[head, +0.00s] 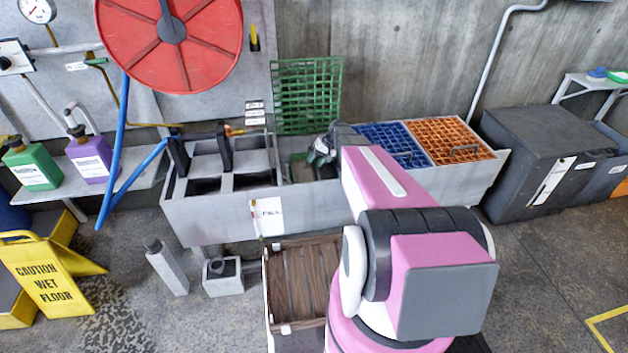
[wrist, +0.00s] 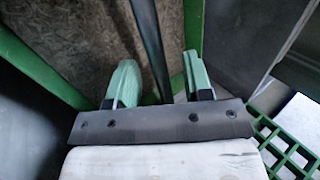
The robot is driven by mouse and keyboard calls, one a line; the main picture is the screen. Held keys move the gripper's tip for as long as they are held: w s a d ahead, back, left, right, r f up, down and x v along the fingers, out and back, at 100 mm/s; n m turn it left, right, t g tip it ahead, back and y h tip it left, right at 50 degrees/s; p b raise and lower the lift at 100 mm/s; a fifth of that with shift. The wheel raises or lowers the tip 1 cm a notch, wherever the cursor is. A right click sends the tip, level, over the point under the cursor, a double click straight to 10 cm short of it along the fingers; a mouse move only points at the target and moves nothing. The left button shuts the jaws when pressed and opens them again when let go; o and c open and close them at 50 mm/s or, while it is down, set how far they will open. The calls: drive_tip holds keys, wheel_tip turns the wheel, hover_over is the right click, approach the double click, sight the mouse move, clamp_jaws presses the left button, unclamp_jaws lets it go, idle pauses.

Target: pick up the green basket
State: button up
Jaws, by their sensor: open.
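The green basket (head: 299,170) sits low in an open compartment of the grey trough; my gripper and arm partly hide it. In the wrist view, its green rim (wrist: 40,65) surrounds a brownish floor, and a dark bar (wrist: 148,40) that looks like its handle runs between my fingers. My gripper (head: 322,152) is over the compartment. The wrist view shows my gripper (wrist: 160,80) open, with one pale green finger on each side of the bar. I cannot tell whether either finger touches it.
A green grid lid (head: 307,95) stands upright behind the compartment. Blue (head: 390,140) and orange (head: 448,138) grids cover the compartments to the right. Dark upright handles (head: 225,147) stand on the left. A wooden crate (head: 302,280) is in front of the trough (head: 215,222).

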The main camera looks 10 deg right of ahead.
drive_tip(key=x, duration=0.3)
drive_tip(key=shift+s+a+f, duration=0.1)
drive_tip(key=shift+f, duration=0.2)
clamp_jaws()
drive_tip(key=shift+r, duration=0.1)
wheel_tip(320, 180, up, 27)
idle(1.8)
